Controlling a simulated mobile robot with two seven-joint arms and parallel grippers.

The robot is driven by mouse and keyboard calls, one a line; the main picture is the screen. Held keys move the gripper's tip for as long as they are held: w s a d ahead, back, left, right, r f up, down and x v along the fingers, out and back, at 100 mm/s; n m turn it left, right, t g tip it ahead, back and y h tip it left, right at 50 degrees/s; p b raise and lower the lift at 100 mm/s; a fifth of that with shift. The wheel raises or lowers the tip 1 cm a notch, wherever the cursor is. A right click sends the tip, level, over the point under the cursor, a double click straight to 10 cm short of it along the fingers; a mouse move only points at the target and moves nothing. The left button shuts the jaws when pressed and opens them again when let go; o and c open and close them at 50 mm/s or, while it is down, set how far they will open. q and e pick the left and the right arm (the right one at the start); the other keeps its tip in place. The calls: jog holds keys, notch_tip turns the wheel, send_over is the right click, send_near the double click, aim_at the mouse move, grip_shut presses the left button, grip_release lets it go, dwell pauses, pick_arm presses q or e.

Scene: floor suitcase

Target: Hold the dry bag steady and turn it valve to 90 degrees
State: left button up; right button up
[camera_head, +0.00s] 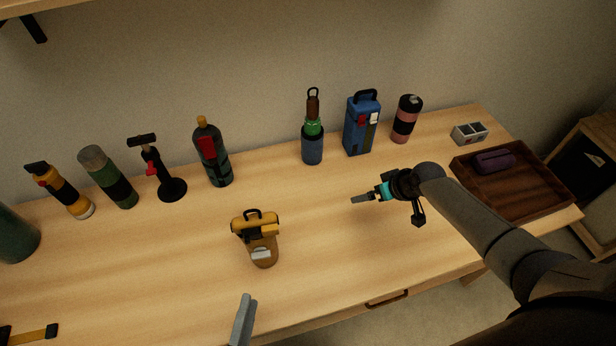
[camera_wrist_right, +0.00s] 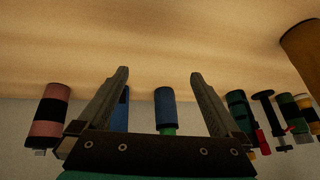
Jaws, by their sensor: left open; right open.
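The dry bag (camera_head: 262,244) stands near the middle of the table, with a brown body, a yellow rolled top and a black handle. A light grey piece on its front (camera_head: 261,254) looks like the valve. A brown rounded shape at the upper right of the right wrist view (camera_wrist_right: 304,48) appears to be the bag, cut off by the edge. My left gripper (camera_head: 243,320) shows only as grey finger parts at the bottom edge, in front of the bag and apart from it. My right gripper (camera_head: 361,199) is open and empty, right of the bag; its two fingers stand apart in the right wrist view (camera_wrist_right: 158,85).
Along the back stand a dark bottle (camera_head: 213,155), a green bottle in a blue sleeve (camera_head: 312,148), a blue bag (camera_head: 359,132) and a pink-black can (camera_head: 405,120). A wooden tray (camera_head: 520,195) lies right. The table around the dry bag is clear.

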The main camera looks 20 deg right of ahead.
jog(key=w+a+r+n+g+y, duration=0.25)
jog(key=a+r+n, duration=0.35)
jog(key=a+r, duration=0.5)
jog(key=n+g, duration=0.3)
jog(key=n, duration=0.7)
send_near(267, 217)
jog(key=x, duration=1.3)
